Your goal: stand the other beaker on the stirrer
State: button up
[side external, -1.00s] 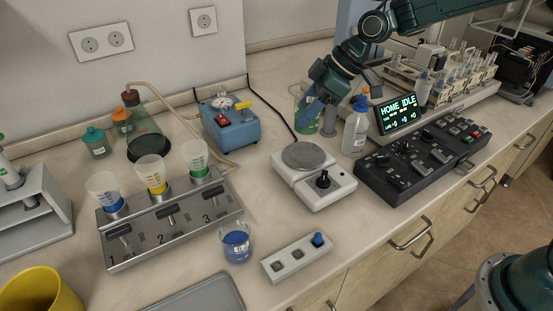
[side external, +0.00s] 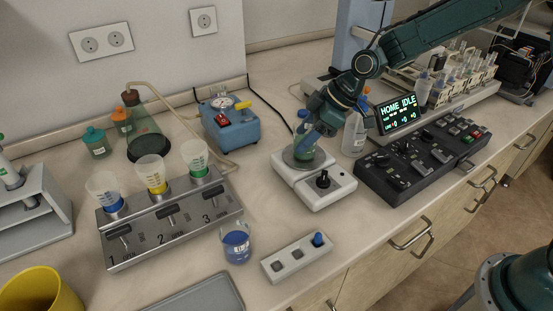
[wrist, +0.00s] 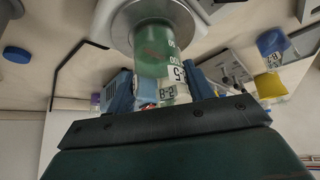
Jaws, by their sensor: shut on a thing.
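A clear beaker with green liquid (side external: 304,148) is upright over the round plate of the white stirrer (side external: 325,197). I cannot tell whether its base touches the plate. My gripper (side external: 308,127) is shut on this beaker. Another beaker, with blue liquid (side external: 237,246), stands on the bench at the front, left of the stirrer.
A white wash bottle (side external: 355,132) stands close to the right of the gripper, with the black control panel (side external: 420,160) beyond it. A blue pump box (side external: 230,130) is left of the stirrer. A filter rack (side external: 170,225) and a small switch block (side external: 297,259) are at front left.

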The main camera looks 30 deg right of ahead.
jog(key=shift+f, duration=0.1)
jog(key=o, duration=1)
jog(key=shift+o, duration=0.2)
jog(key=shift+d+r, duration=0.1)
jog(key=shift+r, duration=0.25)
jog(key=v, duration=1.1)
jog(key=shift+s+r, duration=0.25)
jog(key=shift+d, duration=0.1)
